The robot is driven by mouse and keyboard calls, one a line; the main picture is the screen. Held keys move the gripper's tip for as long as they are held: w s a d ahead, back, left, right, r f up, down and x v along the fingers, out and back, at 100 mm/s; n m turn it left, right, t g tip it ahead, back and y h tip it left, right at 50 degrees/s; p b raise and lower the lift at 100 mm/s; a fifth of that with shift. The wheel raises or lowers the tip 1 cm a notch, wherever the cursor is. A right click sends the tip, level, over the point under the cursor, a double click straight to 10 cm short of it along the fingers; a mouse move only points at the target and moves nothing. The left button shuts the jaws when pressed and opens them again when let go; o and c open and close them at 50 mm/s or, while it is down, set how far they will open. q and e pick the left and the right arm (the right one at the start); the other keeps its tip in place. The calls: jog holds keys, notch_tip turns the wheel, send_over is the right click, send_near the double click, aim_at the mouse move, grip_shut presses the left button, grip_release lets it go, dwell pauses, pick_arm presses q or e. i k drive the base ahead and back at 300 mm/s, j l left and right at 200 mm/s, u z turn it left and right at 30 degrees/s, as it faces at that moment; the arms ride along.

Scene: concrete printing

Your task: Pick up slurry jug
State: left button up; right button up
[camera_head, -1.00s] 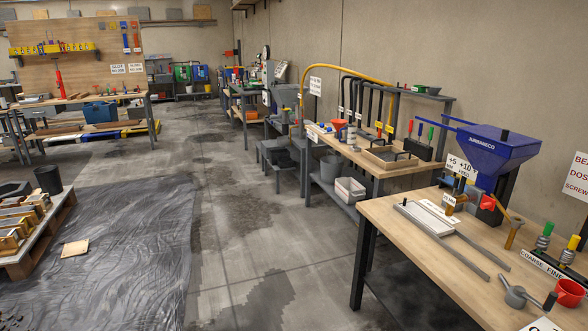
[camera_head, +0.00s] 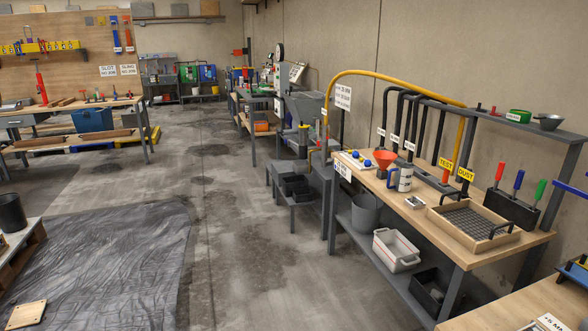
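A pale grey jug-like container (camera_head: 404,178) with a dark handle on its left side stands upright on the middle bench (camera_head: 436,212) along the right wall. It is the likeliest slurry jug, but I cannot read its label. An orange funnel (camera_head: 384,159) stands just left of it and partly overlaps it in view. Neither of my grippers is in view.
A tray with a grid (camera_head: 488,237) and coloured-handled tools (camera_head: 518,182) stand right of the jug. A grey bucket (camera_head: 365,214) and white crate (camera_head: 396,250) sit on the lower shelf. A near bench (camera_head: 545,300) fills the bottom right corner. The grey floor (camera_head: 260,265) is clear.

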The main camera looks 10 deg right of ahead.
aim_at(403, 178)
jog(key=i+z, duration=0.1)
jog(key=i, duration=0.4)
jog(key=i+j+z, duration=0.1)
jog(key=i, duration=0.4)
jog(key=i+j+z, duration=0.1)
jog(key=i, duration=0.45)
